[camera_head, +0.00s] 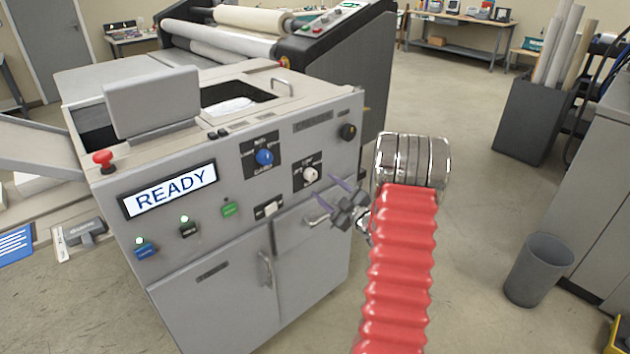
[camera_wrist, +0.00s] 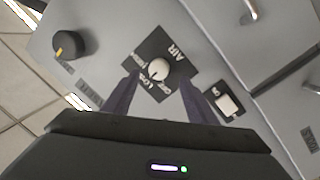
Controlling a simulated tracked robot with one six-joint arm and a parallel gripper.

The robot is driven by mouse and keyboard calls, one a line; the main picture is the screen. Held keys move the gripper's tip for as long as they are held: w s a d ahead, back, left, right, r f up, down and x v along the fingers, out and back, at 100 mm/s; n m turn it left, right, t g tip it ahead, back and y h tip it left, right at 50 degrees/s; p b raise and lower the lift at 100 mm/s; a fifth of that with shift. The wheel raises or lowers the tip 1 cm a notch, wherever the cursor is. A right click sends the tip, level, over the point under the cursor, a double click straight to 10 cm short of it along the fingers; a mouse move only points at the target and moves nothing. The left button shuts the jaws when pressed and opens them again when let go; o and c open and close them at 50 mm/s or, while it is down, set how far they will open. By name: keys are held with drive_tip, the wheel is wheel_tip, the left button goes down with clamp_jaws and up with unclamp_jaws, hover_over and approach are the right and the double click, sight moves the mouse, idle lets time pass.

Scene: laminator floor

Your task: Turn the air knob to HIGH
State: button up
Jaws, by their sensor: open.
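The air knob (camera_wrist: 159,68) is a white round dial on a black plate marked AIR, with settings around it including LOW and OFF. In the head view the white knob (camera_head: 310,174) sits on the right part of the grey machine's front panel. My gripper (camera_wrist: 150,92) is open, with its two dark fingers spread to either side of the knob in the wrist view. In the head view my gripper (camera_head: 333,197) is just in front of the panel, below and right of the knob. I cannot tell whether the fingers touch the panel. The knob's exact setting is too small to read.
A blue knob (camera_head: 264,157) is left of the white one, and a black knob (camera_head: 347,131) is at upper right. A white rocker switch (camera_head: 267,209) sits below. A display (camera_head: 170,189) reads READY. Floor to the right is clear up to a grey bin (camera_head: 538,268).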

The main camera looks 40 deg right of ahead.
sight(313, 178)
drive_tip(key=w, duration=0.6)
drive_tip(key=shift+w+d, duration=0.25)
drive_tip(key=shift+d, duration=0.05)
drive_tip(key=shift+c, duration=0.2)
drive_tip(key=c, duration=0.9)
drive_tip(key=shift+a, duration=0.25)
drive_tip(key=shift+c, duration=0.6)
drive_tip(key=shift+d, duration=0.15)
